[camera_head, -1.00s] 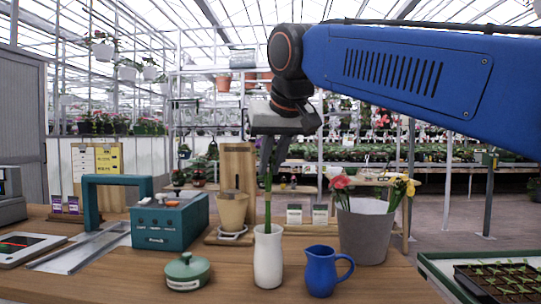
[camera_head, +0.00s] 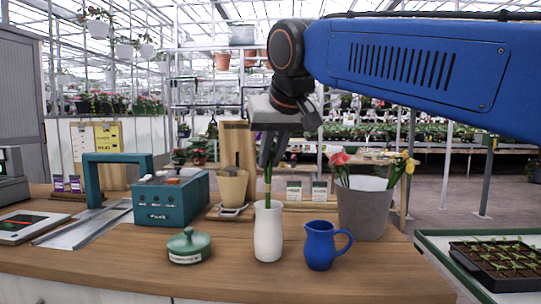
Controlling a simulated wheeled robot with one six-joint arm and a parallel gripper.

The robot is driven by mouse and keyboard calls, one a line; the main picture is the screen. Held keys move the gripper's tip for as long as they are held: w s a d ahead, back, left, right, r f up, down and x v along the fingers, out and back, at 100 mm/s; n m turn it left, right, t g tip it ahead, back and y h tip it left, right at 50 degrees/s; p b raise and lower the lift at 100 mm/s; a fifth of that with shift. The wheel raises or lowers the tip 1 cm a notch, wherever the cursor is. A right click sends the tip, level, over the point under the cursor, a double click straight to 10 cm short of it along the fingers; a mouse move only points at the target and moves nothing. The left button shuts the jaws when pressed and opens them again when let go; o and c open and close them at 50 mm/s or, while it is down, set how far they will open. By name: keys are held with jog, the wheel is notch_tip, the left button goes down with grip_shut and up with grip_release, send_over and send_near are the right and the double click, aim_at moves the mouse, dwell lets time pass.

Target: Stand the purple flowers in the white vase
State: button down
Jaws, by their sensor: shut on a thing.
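The white vase (camera_head: 268,236) stands upright on the wooden counter, between a green lidded pot and a blue jug. My gripper (camera_head: 267,163) is above the vase, pointing down, and is shut on thin green stems (camera_head: 267,188). The stems hang nearly upright and their lower part meets the vase mouth, appearing to go inside. Their lower ends are out of sight. The purple blooms cannot be made out; my gripper and wrist cover that area.
The blue jug (camera_head: 321,246) stands close right of the vase, the green lidded pot (camera_head: 188,246) to its left. Behind are a beige pot (camera_head: 232,186) and a grey bucket (camera_head: 364,212) with red and yellow flowers. The counter's front strip is clear.

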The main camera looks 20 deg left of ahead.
jog(key=c, duration=1.6)
grip_release()
jog(key=shift+c, duration=0.2)
jog(key=shift+r, duration=0.1)
jog(key=v, duration=1.7)
jog(key=shift+s+r, duration=0.1)
jog(key=shift+s, duration=0.05)
